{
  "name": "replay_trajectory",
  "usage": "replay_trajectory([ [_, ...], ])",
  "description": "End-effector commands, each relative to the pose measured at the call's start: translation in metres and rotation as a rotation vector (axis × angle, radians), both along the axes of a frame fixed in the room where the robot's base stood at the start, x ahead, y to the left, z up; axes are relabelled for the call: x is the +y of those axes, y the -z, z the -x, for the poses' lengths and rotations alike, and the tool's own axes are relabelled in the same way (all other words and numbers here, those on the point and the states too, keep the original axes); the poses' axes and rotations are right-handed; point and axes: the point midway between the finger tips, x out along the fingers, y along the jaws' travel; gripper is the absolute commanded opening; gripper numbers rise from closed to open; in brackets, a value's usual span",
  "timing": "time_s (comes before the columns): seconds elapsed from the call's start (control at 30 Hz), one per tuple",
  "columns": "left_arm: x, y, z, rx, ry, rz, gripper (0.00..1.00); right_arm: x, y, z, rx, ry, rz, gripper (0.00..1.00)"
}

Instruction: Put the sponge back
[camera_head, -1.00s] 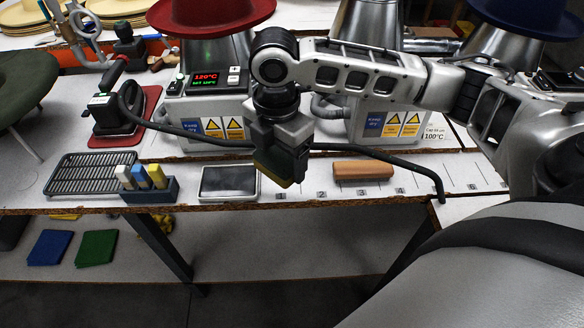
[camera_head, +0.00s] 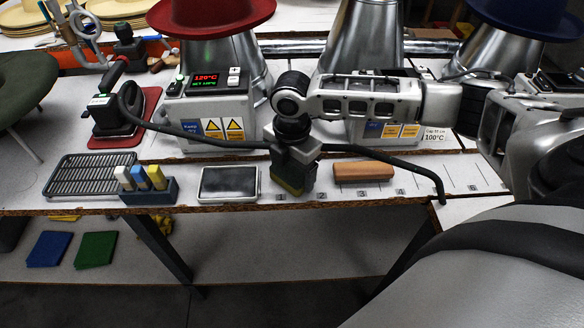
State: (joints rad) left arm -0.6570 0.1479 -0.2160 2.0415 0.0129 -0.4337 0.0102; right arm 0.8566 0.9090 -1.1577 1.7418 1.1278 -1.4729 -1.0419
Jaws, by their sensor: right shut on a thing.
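My right gripper (camera_head: 292,182) is shut on the sponge (camera_head: 289,188), of which only a dark, yellowish-olive edge shows at the fingertips; the fingers hide the rest. It hangs low over the front strip of the bench, between the shallow tray and the brown block. I cannot tell whether the sponge touches the bench. The shallow pale-rimmed tray (camera_head: 203,197) with a dark inside lies just left of the gripper. My left gripper is not in view.
An orange-brown block (camera_head: 363,172) lies close right of the gripper, by numbered marks. Left are a holder (camera_head: 160,193) with coloured sticks and a black rack (camera_head: 75,178). A heated press (camera_head: 208,113) and dark hoses stand behind. The front edge is close.

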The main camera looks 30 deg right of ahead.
Motion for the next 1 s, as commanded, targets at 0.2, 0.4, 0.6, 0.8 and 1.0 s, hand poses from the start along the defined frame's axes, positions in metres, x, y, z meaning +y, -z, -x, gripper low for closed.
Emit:
replay_trajectory([
  [0.2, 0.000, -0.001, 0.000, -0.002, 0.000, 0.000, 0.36, 0.000, 0.002, 0.000, 0.000, 0.000, -0.001, 0.98],
  [0.4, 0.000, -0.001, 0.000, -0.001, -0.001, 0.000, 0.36, 0.000, 0.002, 0.000, 0.000, 0.000, -0.001, 0.98],
  [0.6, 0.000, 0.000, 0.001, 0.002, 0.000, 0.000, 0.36, 0.000, -0.007, 0.000, -0.002, 0.000, 0.000, 0.98],
  [0.8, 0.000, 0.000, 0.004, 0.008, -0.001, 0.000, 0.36, 0.001, -0.046, -0.001, -0.005, 0.000, -0.002, 0.98],
  [1.0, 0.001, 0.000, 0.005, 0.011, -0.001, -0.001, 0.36, 0.000, -0.088, -0.001, -0.004, 0.001, -0.001, 0.98],
])
